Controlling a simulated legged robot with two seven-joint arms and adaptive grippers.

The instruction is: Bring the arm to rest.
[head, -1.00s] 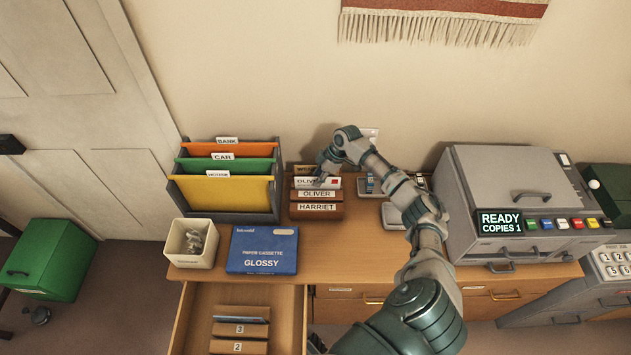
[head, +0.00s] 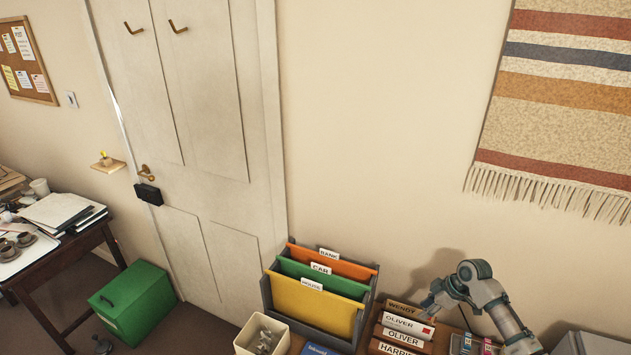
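My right arm comes in from the lower right. Its gripper (head: 432,304) is over the wooden name rack (head: 391,347), close to a white card labelled OLIVER (head: 402,325) that stands in the rack behind the OLIVER and HARRIET labels. The WENDY label (head: 401,308) is behind the card. The fingers are small and partly turned away, so I cannot tell whether they are open or touch the card.
A file sorter with orange, green and yellow folders (head: 312,308) stands left of the rack. A cream bin (head: 262,336) is in front of it. A door (head: 205,150), a green box (head: 133,302) and a cluttered dark table (head: 62,242) are further left.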

